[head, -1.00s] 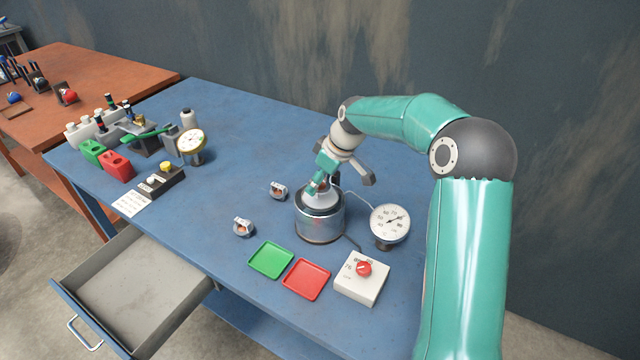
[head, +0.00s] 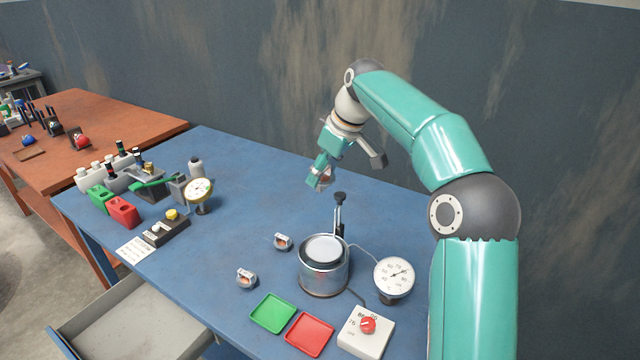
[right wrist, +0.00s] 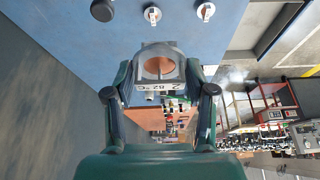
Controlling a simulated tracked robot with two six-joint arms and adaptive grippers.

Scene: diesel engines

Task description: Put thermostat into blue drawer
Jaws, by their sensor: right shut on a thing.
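My right gripper (head: 321,180) is shut on a thermostat and holds it in the air above the back of the blue table, behind the metal pot. In the right wrist view the thermostat (right wrist: 160,72) is a grey metal body with a copper-coloured disc and a label reading "82 °C". Two similar thermostats lie on the table left of the pot, one nearer the pot (head: 283,242) and one nearer the front (head: 246,279). The blue drawer (head: 75,345) stands pulled open under the table's front left, and its visible inside looks empty. My left gripper is out of view.
The metal pot (head: 324,278) has a black-knobbed upright rod (head: 340,205) behind it. A dial thermometer (head: 394,276), a control box (head: 366,332), a green tray (head: 272,313) and a red tray (head: 310,334) surround it. A gauge (head: 199,190) and containers stand left. The table's middle is clear.

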